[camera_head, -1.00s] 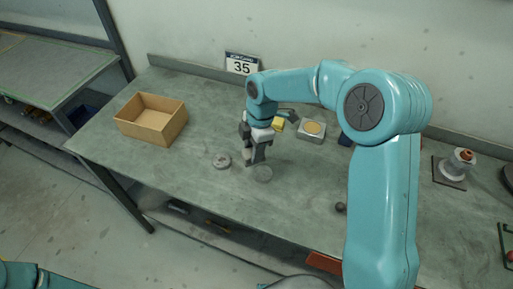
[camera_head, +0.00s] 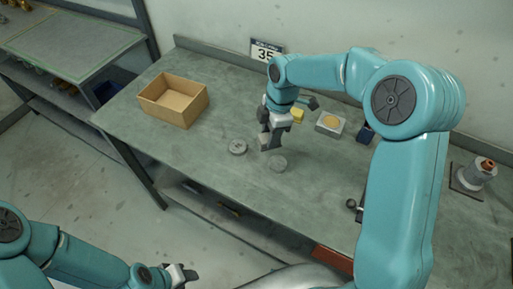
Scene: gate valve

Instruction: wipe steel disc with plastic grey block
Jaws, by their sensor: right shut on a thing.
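My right gripper (camera_head: 268,143) points down over the workbench and is shut on a small dark grey block, mostly hidden between the fingers. A round grey disc with raised detail (camera_head: 237,147) lies on the bench just left of the gripper. A plain, flat grey disc (camera_head: 278,163) lies just below and right of it in the picture. I cannot tell for certain which one is the steel disc, or whether the block touches the bench. My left gripper (camera_head: 187,272) is at the bottom, in front of the bench and away from the discs; its jaw opening is unclear.
An open cardboard box (camera_head: 173,101) stands at the bench's left. A yellow block (camera_head: 298,115) and a grey box with a round tan top (camera_head: 331,121) are behind the gripper. A post on a plate (camera_head: 474,174) is far right. The bench's front left is clear.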

